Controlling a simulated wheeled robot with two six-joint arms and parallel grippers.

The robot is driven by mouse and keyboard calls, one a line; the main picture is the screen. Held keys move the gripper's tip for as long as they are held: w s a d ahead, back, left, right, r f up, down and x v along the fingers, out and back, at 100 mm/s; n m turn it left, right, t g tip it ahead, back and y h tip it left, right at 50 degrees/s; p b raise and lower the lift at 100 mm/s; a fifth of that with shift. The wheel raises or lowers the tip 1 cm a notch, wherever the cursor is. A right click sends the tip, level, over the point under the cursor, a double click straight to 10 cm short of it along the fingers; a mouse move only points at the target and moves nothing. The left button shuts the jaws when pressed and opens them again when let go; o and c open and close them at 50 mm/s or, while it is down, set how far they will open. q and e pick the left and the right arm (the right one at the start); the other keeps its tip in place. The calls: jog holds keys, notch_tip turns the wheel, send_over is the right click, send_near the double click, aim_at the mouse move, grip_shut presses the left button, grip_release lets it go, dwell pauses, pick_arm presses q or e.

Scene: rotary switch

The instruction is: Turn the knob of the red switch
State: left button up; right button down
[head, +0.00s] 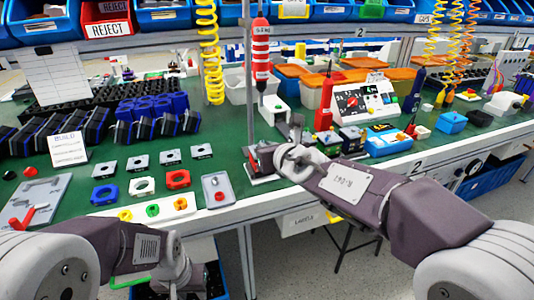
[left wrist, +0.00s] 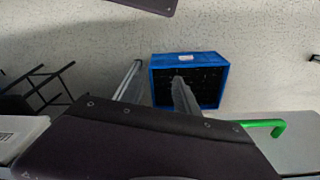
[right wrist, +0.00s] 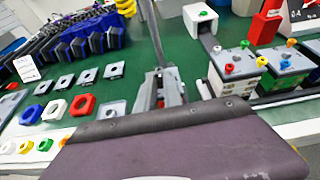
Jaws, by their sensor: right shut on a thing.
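The red switch (head: 254,161) sits on a pale base near the table's front edge in the head view, partly hidden by my right arm. My right gripper (head: 283,134) reaches over it from the right. In the right wrist view, my right gripper (right wrist: 163,84) is shut, with a bit of red showing between its fingers; the knob itself is mostly hidden by them. My left gripper (head: 176,272) hangs low in front of the table. In the left wrist view, my left gripper (left wrist: 157,82) is open and empty, fingers wide apart above the floor.
A blue crate (left wrist: 158,75) stands on the floor below my left gripper. Boxes with coloured knobs (right wrist: 238,70) stand just right of my right gripper. Coloured rings and plates (head: 178,179) lie to the left. A red hanging tool (head: 261,52) and a post are behind.

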jog(key=c, duration=1.6)
grip_release()
jog(key=shift+o, duration=0.6)
jog(key=shift+w, duration=0.2)
jog(key=shift+s, duration=0.1)
jog(key=p+v, duration=0.4)
jog(key=v, duration=0.5)
